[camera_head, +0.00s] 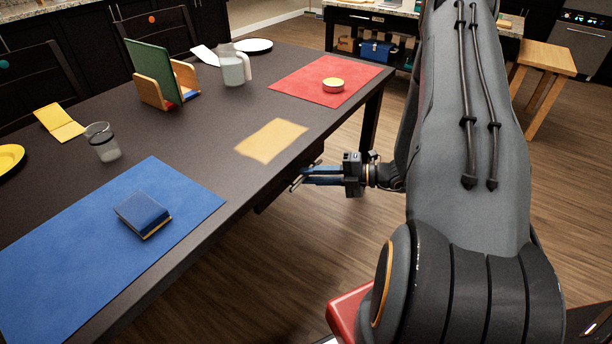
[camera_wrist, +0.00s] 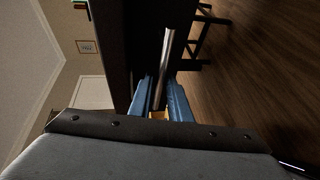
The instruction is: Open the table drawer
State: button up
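The dark table (camera_head: 215,160) has a drawer front (camera_head: 275,195) under its near edge, partly hidden by my gripper. My gripper (camera_head: 300,180) is at the drawer, below the tabletop edge. Its blue fingers also show in the wrist view (camera_wrist: 160,88), one on each side of the handle's lower stretch. Whether they press on the handle or leave a small gap is not clear. The drawer looks closed or nearly so.
On the table are a blue mat (camera_head: 70,245) with a blue book (camera_head: 143,213), a red mat (camera_head: 305,88) with a round tin (camera_head: 333,85), a pitcher (camera_head: 235,68), a glass (camera_head: 105,148) and a book holder (camera_head: 160,88). The wooden floor (camera_head: 310,270) before the drawer is clear.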

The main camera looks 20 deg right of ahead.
jog(key=shift+x, duration=0.9)
grip_shut()
jog(key=shift+s, duration=0.1)
